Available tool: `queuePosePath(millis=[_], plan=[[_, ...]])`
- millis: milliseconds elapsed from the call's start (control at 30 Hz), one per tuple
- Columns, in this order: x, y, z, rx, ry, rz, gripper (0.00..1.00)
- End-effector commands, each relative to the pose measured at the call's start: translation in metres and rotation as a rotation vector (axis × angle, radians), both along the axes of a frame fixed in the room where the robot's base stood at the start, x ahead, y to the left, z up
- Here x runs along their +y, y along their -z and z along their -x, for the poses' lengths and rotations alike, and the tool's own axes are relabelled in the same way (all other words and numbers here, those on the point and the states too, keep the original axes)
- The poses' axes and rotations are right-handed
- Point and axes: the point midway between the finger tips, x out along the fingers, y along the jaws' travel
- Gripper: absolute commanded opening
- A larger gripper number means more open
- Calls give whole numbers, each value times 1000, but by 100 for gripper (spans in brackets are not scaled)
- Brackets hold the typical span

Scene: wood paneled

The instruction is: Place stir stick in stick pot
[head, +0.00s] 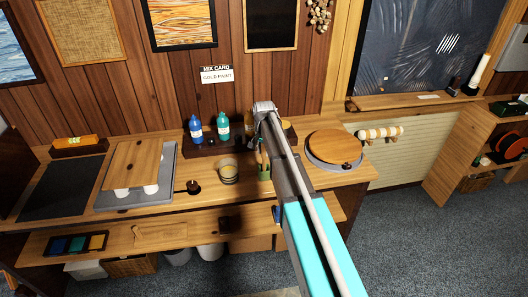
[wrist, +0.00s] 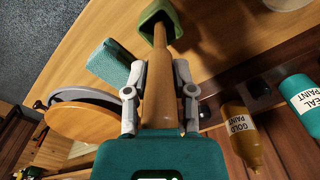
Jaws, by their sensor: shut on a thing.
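The stir stick (wrist: 159,90) is a brown wooden rod held lengthwise between the two grey fingers of my gripper (wrist: 160,95). The green stick pot (wrist: 150,20) is at the top of the wrist view. The stick's far end overlaps the pot's opening; I cannot tell how deep it reaches. In the head view my gripper (head: 262,142) is over the back of the bench, largely hidden by my arm. The green pot (head: 264,172) shows just below it.
Blue (head: 195,128) and teal (head: 223,127) paint bottles stand left of my gripper. A gold paint bottle (wrist: 240,130) is close by in the wrist view. A round wooden turntable (head: 334,147) is to the right, a cup (head: 228,171) to the left. A teal block (wrist: 115,62) lies near the pot.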

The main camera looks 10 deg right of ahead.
Motion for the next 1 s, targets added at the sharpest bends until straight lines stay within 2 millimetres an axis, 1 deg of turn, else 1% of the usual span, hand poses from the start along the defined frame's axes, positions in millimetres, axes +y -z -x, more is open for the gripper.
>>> queuePosePath(millis=[133,167,300,333,767,1000], plan=[[0,4,0,0,0,0,0],[0,3,0,0,0,0,37],[0,3,0,0,0,0,63],[0,3,0,0,0,0,68],[0,2,0,0,1,0,68],[0,-7,0,0,1,0,68]])
